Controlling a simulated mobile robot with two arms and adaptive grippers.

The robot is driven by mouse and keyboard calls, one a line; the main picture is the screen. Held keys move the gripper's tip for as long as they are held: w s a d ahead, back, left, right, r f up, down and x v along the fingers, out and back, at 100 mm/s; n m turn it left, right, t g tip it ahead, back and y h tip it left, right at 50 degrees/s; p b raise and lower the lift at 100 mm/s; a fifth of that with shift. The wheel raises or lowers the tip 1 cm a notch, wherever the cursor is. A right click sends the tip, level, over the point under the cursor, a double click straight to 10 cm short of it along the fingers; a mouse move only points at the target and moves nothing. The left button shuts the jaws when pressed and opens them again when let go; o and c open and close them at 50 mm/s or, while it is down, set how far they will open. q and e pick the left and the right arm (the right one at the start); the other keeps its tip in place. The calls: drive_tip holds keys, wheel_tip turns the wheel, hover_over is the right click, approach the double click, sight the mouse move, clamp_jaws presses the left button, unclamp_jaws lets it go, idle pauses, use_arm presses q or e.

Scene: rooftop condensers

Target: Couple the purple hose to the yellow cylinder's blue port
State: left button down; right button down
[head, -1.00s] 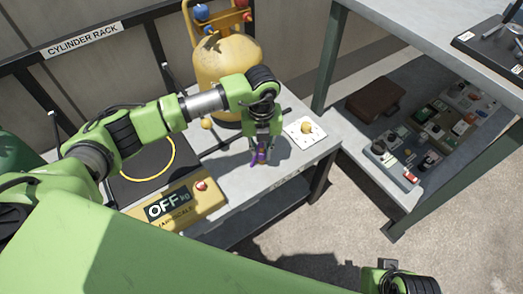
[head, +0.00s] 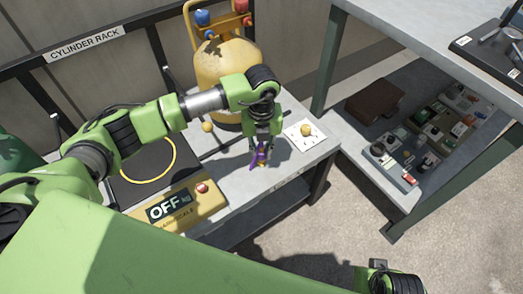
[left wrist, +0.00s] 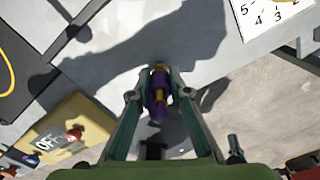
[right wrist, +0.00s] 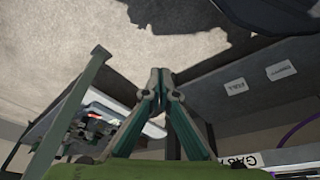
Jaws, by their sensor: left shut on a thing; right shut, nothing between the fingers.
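The yellow cylinder (head: 228,68) stands on the grey bench at the back, with a blue valve knob (head: 203,18) and a red valve knob (head: 241,7) on top. My left gripper (head: 261,150) is shut on the purple hose end (head: 256,156), in front of the cylinder and over the bench. In the left wrist view the purple hose end (left wrist: 157,102) with brassy parts sits between the fingers. My right gripper (right wrist: 160,72) is shut and empty, away from the bench; its fingertips meet in the right wrist view.
A scale with a black plate and yellow ring (head: 172,160) and a yellow OFF display (head: 172,207) takes the bench's left part. A white numbered card (head: 305,134) lies near the right end. A shelf unit (head: 398,215) with small items stands right.

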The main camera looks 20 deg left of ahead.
use_arm(q)
drive_tip(key=shift+r+p, duration=0.4)
drive_tip(key=shift+r, duration=0.15)
drive_tip(key=shift+r+p, duration=0.35)
drive_tip(key=shift+r, duration=0.3)
drive_tip(key=shift+r+p, duration=0.35)
drive_tip(key=shift+p, duration=0.1)
use_arm(e)
wheel_tip(320, 180, down, 9)
drive_tip(key=s, duration=0.1)
drive_tip(key=shift+s+r+g, duration=0.15)
drive_tip(key=shift+g, duration=0.15)
drive_tip(key=shift+d, duration=0.1)
use_arm(q)
drive_tip(key=c, duration=2.4)
unclamp_jaws()
drive_tip(key=shift+c, duration=0.2)
clamp_jaws()
